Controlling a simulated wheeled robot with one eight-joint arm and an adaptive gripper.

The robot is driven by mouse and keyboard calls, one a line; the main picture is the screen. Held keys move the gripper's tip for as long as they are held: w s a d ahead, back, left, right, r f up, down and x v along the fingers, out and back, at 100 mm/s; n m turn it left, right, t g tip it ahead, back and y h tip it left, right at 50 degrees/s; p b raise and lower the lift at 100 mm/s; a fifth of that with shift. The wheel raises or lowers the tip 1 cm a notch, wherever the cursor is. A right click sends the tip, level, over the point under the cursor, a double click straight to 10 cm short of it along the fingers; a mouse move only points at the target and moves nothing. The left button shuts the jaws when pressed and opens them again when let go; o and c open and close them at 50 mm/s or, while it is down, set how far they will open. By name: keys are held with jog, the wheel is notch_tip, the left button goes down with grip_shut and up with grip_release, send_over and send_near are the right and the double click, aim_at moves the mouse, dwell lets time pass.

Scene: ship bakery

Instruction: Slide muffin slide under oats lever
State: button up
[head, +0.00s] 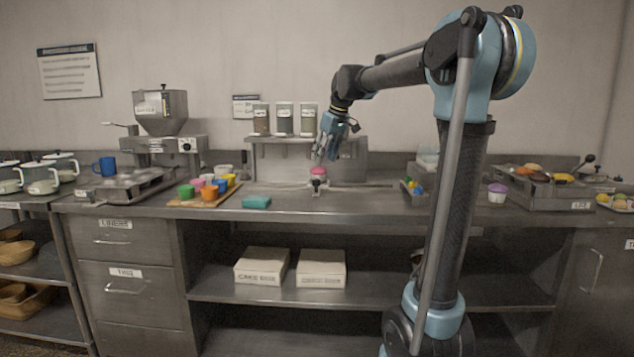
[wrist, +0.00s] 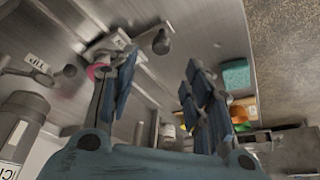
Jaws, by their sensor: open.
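A pink-topped muffin (head: 318,173) sits on a small metal slide (head: 317,187) on a rail along the counter, in front of the dispenser stand. Three dispensers (head: 284,119) stand on the stand's shelf; I cannot read which holds oats. My gripper (head: 327,153) is open and empty, pointing down above and slightly right of the muffin. In the wrist view, the gripper's fingers (wrist: 160,65) are apart. The pink muffin (wrist: 97,70) shows partly behind the left finger, and a round dark knob (wrist: 161,42) lies beyond the fingertips. A metal lever (wrist: 40,76) is at the left.
Colourful cups (head: 209,192) on a board and a teal block (head: 256,202) lie left of the slide. A hopper machine (head: 162,112) stands further left. A bin with coloured items (head: 414,187) and a purple-topped muffin (head: 497,192) are to the right. The counter front is mostly clear.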

aim_at(317, 180)
jog(key=x, duration=1)
jog(key=shift+a+f, duration=0.1)
jog(key=shift+f, duration=0.25)
jog(key=shift+c, duration=0.6)
grip_shut()
